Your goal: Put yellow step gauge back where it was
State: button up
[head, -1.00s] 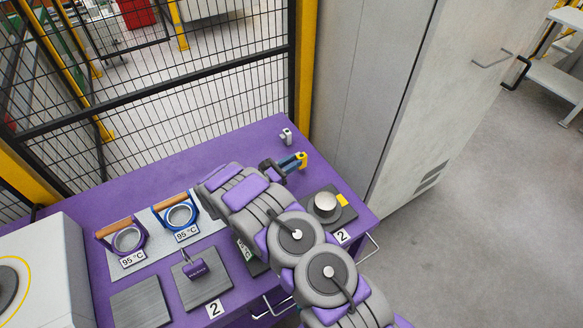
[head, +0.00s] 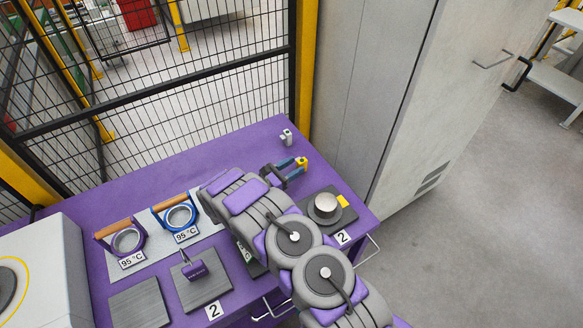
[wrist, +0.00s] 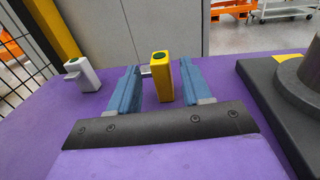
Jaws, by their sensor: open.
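The yellow step gauge (wrist: 161,80) stands upright on the purple table, with a dark green spot on its top. In the wrist view it is between the two blue fingers of my gripper (wrist: 159,88), with clear gaps on both sides, near the fingertips. My gripper is open and level with the table. In the head view the yellow gauge (head: 301,163) shows at the tips of my gripper (head: 290,167), partly hidden by a finger. A similar grey gauge (wrist: 84,74) with a green top stands to the left, and it also shows in the head view (head: 286,137).
A dark plate with a metal cylinder (head: 325,204) is at the right. A mesh fence (head: 190,100) and grey cabinet (head: 400,100) border the purple table (head: 120,192).

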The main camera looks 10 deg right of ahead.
jog(key=shift+r, duration=0.15)
jog(key=p+v, duration=0.1)
jog(key=v, duration=0.6)
jog(key=shift+s+a+p, duration=0.1)
jog(key=shift+a+p, duration=0.2)
jog(key=shift+p, duration=0.05)
